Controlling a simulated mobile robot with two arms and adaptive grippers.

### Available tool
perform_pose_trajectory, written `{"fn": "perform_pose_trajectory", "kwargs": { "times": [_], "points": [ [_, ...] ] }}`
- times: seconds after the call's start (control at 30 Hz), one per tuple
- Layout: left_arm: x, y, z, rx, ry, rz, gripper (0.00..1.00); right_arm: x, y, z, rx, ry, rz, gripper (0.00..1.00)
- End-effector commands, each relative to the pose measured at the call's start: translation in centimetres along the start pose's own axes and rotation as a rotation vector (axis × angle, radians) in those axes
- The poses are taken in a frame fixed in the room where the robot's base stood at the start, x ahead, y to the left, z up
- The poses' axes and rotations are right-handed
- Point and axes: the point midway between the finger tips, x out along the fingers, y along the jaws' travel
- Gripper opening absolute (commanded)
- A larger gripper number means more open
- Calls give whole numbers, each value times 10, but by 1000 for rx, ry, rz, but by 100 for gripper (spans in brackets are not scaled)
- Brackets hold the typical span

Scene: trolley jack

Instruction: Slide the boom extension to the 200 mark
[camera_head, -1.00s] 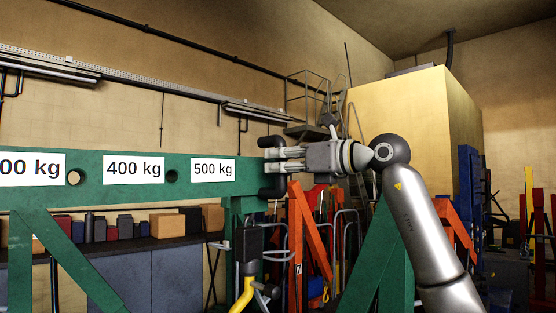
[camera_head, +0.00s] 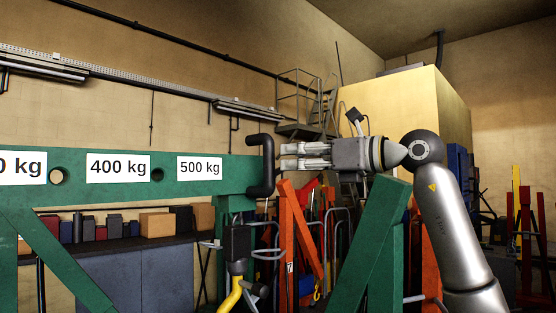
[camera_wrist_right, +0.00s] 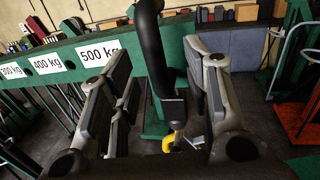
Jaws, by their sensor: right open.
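The green boom (camera_head: 130,180) runs level across the left of the head view. It bears white labels reading 400 kg (camera_head: 118,168) and 500 kg (camera_head: 200,168), with round holes between them. A label cut off at the left edge reads 300 kg in the wrist view (camera_wrist_right: 12,71). No 200 mark shows. A black bent handle (camera_head: 268,165) sits at the boom's right end. My right gripper (camera_head: 284,156) is open, just right of the handle and apart from it. In the wrist view the handle (camera_wrist_right: 152,50) appears between the spread fingers. My left gripper is not in view.
A green upright (camera_head: 232,205) stands under the boom's end, beside a black and yellow lever (camera_head: 236,245). Orange stands (camera_head: 292,230) and a slanted green beam (camera_head: 375,245) stand below my right arm. A dark bench with boxes (camera_head: 155,225) is behind.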

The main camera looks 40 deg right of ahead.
Motion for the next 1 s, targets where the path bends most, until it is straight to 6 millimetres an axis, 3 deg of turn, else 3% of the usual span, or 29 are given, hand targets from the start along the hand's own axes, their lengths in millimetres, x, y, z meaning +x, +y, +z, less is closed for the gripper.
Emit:
{"fn": "perform_pose_trajectory", "kwargs": {
  "times": [0.1,0.33,1.0],
  "points": [
    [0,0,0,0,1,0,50,-25,-2,0,-1,0,-4,44],
    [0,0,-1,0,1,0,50,-51,-2,0,0,0,-1,44],
    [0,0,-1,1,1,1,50,-52,0,-1,0,-1,5,44]
  ]
}}
